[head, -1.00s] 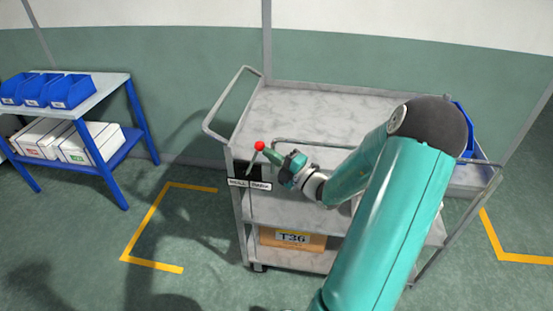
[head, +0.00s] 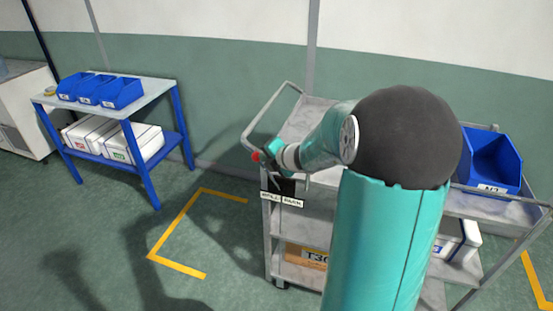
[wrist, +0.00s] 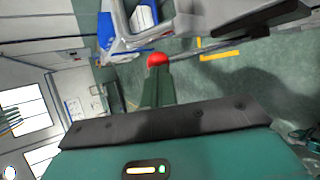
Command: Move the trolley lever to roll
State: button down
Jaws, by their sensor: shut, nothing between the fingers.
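The trolley (head: 306,229) is a grey metal cart with shelves. Its lever has a red knob (head: 256,157) and stands on the near left post above a black plate. Below are two small labels (head: 282,200), ROLL on the left and PARK on the right. The lever leans left, to the ROLL side. My gripper (head: 268,152) is shut and empty, its tips right beside the knob, seemingly touching it. In the wrist view the red knob (wrist: 157,59) is at the end of my shut fingers (wrist: 156,84). My arm hides much of the trolley.
A blue bin (head: 492,163) sits on the trolley's right part; a box marked T36 (head: 305,257) is on a lower shelf. A blue-legged table (head: 150,92) with blue bins stands left. Floor with yellow marks (head: 180,268) is clear left of the trolley.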

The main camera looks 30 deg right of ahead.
jog(key=shift+w+a+f+g, duration=0.1)
jog(key=shift+w+a+g, duration=0.3)
jog(key=shift+w, duration=0.15)
jog(key=shift+w+f, duration=0.1)
